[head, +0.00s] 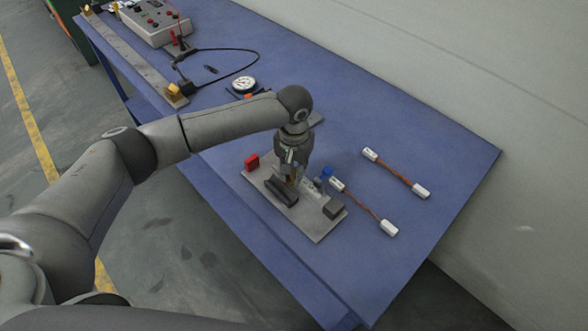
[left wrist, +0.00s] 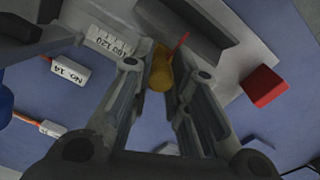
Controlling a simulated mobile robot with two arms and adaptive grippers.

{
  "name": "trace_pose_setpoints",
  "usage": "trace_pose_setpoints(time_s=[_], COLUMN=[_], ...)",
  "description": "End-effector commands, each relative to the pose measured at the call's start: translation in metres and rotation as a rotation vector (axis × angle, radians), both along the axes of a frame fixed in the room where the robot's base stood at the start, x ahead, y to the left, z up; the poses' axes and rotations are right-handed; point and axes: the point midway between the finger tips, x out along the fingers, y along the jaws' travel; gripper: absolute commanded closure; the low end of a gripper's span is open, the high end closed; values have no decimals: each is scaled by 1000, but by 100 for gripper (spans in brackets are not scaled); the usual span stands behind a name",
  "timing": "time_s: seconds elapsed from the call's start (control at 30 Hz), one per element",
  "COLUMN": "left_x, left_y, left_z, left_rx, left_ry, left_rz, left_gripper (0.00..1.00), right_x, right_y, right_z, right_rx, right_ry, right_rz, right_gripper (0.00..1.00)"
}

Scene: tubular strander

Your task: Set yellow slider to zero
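The yellow slider (left wrist: 160,70) is a small rounded yellow piece with a thin red pointer, seen in the left wrist view. It stands by a white scale (left wrist: 109,41) on which 100 and 120 can be read. My left gripper (left wrist: 163,66) points down at it, with a fingertip close against each side, and looks shut on it. In the head view my left gripper (head: 291,180) is over the grey base plate (head: 318,232) and mostly hides the slider. My right gripper is not in view.
The plate bears a red block (head: 252,162), a dark bar (head: 281,190), a blue knob (head: 326,172) and a dark block (head: 334,208). Two cables with white ends (head: 395,173) lie to the right. A dial gauge (head: 244,85) and a control box (head: 153,20) stand farther back on the blue table (head: 440,150).

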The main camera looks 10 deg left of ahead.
Motion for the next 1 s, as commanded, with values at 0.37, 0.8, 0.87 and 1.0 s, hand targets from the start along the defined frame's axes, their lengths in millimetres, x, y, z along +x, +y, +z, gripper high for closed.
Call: trace_pose_setpoints(time_s=[0.37,0.8,0.87,1.0], left_x=[1,37,37,38], left_y=[2,55,56,57], left_z=[1,1,1,1], left_rx=[0,0,1,2], left_ry=[0,-1,-2,-4], left_rz=[1,3,2,3], left_gripper=[100,100,100,100], right_x=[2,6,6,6], right_y=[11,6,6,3], right_z=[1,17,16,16], right_rx=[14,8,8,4], right_ry=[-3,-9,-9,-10], right_rz=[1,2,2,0], right_gripper=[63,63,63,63])
